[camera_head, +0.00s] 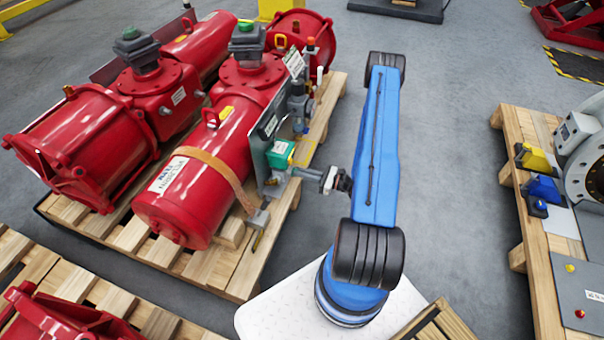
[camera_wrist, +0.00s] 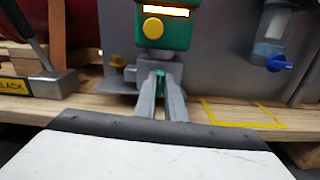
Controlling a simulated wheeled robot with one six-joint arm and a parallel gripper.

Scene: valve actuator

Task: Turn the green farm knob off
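A green box with a round yellow button (camera_wrist: 152,27) and a lit yellow strip is mounted on the grey panel of the front red actuator. The same green box (camera_head: 281,152) shows in the head view. Below it, a small piece of green (camera_wrist: 160,78), which may be the green knob, shows between the fingers of my gripper (camera_wrist: 161,80). The fingers are close together, with the green piece in the narrow gap; I cannot tell whether they press on it. In the head view my gripper (camera_head: 277,181) reaches left to just below the green box, its tips unclear.
A blue knob (camera_wrist: 278,63) is at the right in the wrist view, and a lever with a BLACK label (camera_wrist: 20,86) at the left. The red actuators stand on a wooden pallet (camera_head: 262,262). Another pallet (camera_head: 512,160) is at the right. Grey floor lies between them.

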